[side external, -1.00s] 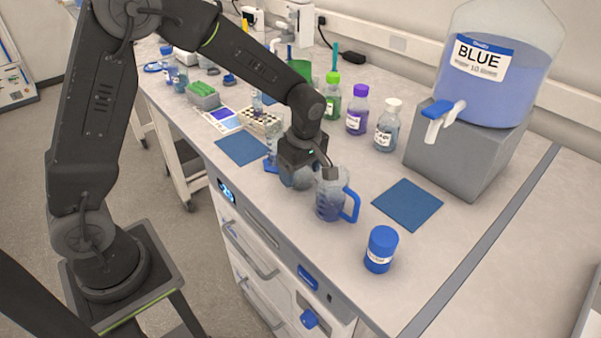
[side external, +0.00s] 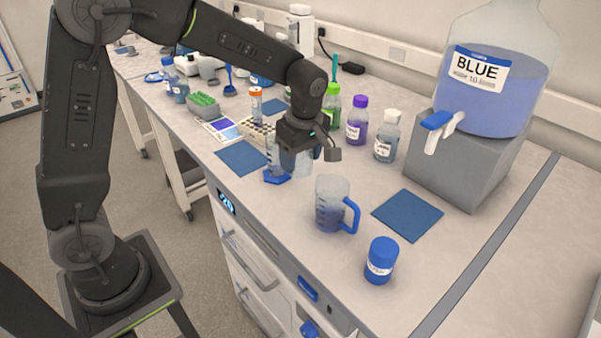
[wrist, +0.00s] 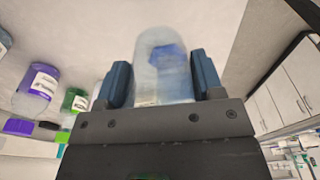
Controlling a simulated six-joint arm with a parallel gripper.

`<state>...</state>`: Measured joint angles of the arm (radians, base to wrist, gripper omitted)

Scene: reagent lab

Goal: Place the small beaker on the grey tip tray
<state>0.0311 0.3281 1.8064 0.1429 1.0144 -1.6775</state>
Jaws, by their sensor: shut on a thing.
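My gripper (side external: 308,156) is shut on a small clear beaker (side external: 296,163) and holds it above the bench, left of and behind the blue-handled jug. In the wrist view the beaker (wrist: 165,65) stands between the two blue finger pads and is blurred. The grey tip tray (side external: 205,112), filled with green tips, sits farther back on the left part of the bench, apart from my gripper.
The blue-handled jug (side external: 331,205) and a blue-capped jar (side external: 381,260) stand at the front. A blue-based cylinder (side external: 276,174) is close left of the beaker. A tube rack (side external: 257,136) stands between beaker and tray. Bottles (side external: 357,120) stand behind.

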